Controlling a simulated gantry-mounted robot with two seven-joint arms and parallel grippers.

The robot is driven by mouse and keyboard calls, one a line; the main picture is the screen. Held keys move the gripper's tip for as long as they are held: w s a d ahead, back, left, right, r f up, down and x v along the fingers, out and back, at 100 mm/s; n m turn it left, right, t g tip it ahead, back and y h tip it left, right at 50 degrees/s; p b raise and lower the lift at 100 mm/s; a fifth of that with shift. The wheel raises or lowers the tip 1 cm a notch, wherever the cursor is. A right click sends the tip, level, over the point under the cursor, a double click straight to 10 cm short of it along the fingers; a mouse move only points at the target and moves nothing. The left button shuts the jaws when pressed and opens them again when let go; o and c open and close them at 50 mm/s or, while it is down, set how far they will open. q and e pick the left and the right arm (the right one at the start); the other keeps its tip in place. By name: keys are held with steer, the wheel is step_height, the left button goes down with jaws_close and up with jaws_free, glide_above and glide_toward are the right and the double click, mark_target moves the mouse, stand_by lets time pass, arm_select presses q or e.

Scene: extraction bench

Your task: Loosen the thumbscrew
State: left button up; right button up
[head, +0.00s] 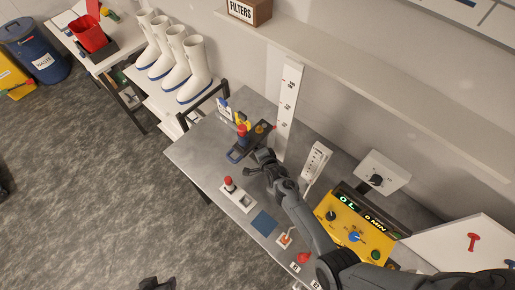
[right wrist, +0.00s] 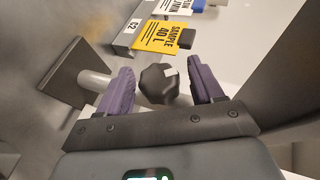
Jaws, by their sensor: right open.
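The thumbscrew appears to be the black lobed knob (right wrist: 158,84) in the right wrist view. My right gripper (right wrist: 161,86) is open, with one purple finger on each side of the knob and a visible gap on both sides. In the head view my right gripper (head: 258,168) is beside a dark stand (head: 240,153) with a red-topped part, and the knob cannot be made out there. A dark part at the bottom edge of the head view seems to be my left gripper (head: 157,284); its fingers are not clear.
A yellow "SAMPLE 40 L" tag (right wrist: 162,36) lies past the knob, with a dark plate (right wrist: 66,74) to the left. On the bench are a red-knobbed switch box (head: 238,197), blue pad (head: 264,223) and yellow console (head: 352,228). A white scale board (head: 289,105) stands behind.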

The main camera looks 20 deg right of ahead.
steer(key=shift+s, duration=0.1)
steer(key=v, duration=1)
steer(key=shift+s+r, duration=0.2)
steer(key=shift+s, duration=0.05)
